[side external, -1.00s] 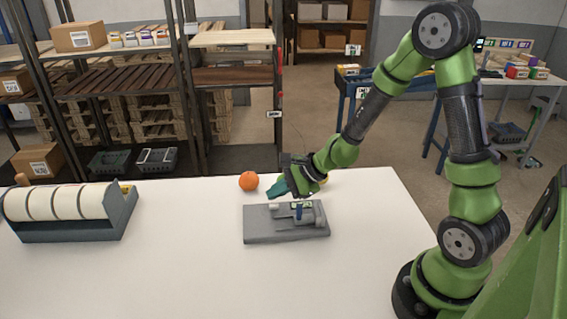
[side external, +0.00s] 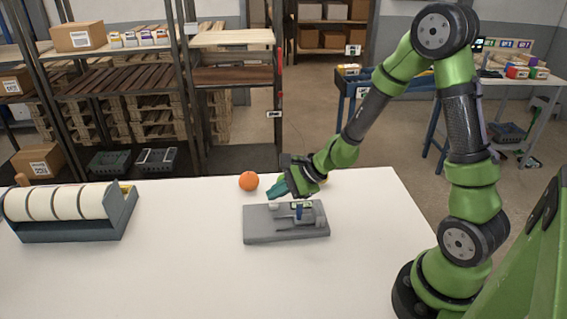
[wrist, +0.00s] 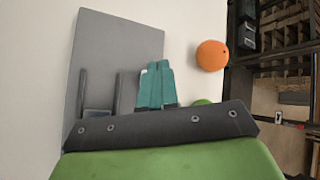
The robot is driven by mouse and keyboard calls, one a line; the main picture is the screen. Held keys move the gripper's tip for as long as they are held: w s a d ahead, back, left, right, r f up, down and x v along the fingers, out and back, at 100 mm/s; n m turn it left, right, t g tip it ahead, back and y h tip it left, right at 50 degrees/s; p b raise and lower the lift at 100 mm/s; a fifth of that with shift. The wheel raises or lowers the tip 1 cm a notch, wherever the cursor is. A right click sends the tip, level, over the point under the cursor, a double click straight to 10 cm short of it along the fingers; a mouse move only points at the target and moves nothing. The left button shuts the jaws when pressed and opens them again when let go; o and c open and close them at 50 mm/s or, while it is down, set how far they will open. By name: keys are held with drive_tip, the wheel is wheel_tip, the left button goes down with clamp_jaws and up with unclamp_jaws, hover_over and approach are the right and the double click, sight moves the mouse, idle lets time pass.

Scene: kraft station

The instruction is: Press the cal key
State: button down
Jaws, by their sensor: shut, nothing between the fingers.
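In the wrist view the fingers (wrist: 156,68) overlap the plate's edge, and the gripper body hides the device's near part. I cannot tell whether they touch it.
A roll dispenser (side external: 75,228) stands at the table's left end. The table in front of the device is clear. Shelves (side external: 115,80) stand behind.

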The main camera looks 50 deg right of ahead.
sight(279, 210)
drive_tip(key=shift+f, duration=0.35)
drive_tip(key=shift+f, duration=0.3)
idle(0.4)
drive_tip(key=shift+s+f, duration=0.25)
drive_tip(key=shift+f, duration=0.3)
idle(0.5)
drive_tip(key=shift+r, duration=0.1)
drive_tip(key=shift+s+r, duration=0.15)
drive_tip(key=shift+r, duration=0.65)
drive_tip(key=shift+r, duration=2.6)
